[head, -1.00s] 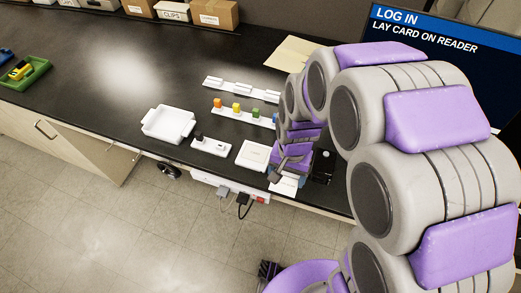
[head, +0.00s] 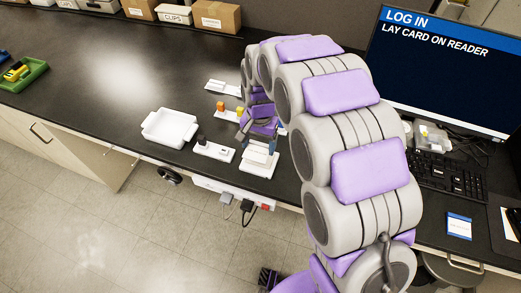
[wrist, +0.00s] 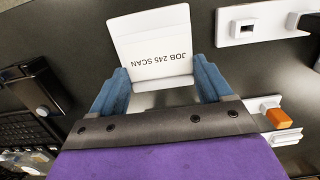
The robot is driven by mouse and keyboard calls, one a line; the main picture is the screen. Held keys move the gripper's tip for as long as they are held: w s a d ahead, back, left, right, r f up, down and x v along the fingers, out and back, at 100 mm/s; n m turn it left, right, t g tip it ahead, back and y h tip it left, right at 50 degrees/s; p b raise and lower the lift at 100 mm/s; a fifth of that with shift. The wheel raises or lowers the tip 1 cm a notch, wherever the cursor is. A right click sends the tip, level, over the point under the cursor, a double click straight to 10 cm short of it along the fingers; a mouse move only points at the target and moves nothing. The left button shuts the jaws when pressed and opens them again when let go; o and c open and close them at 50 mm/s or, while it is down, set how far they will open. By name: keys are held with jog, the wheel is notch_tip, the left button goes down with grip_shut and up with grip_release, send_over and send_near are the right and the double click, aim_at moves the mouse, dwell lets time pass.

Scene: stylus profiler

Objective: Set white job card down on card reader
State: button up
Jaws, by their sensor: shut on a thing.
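The white job card (wrist: 155,65), printed "JOB 245 SCAN", is between the blue fingers of my gripper (wrist: 152,88) in the wrist view. My gripper is shut on it. In the head view the card (head: 262,149) is in front of my gripper, over a flat white square unit (head: 258,170), which appears to be the card reader. The card and my gripper cover part of this unit. I cannot tell whether the card touches it.
A white tray (head: 170,128) and a white strip with a black knob (head: 213,150) stand left of the unit. Orange and yellow pieces (head: 220,106) are behind. A monitor (head: 440,70) reads "LAY CARD ON READER". A black device (wrist: 32,85) shows in the wrist view.

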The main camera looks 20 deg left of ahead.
aim_at(265, 150)
jog(key=f, duration=0.1)
jog(key=f+b, duration=0.1)
jog(key=f, duration=0.1)
jog(key=shift+a+f, duration=0.15)
jog(key=shift+a, duration=0.2)
jog(key=shift+d+f, duration=0.15)
jog(key=shift+d, duration=0.1)
jog(key=shift+c, duration=0.4)
jog(key=shift+d+r, duration=0.25)
jog(key=shift+d, duration=0.75)
jog(key=shift+f, duration=0.15)
jog(key=o, duration=0.7)
jog(key=shift+a, duration=0.15)
jog(key=o, duration=0.3)
jog(key=shift+s+a+f, duration=0.1)
jog(key=shift+a, duration=0.5)
jog(key=shift+d, duration=0.2)
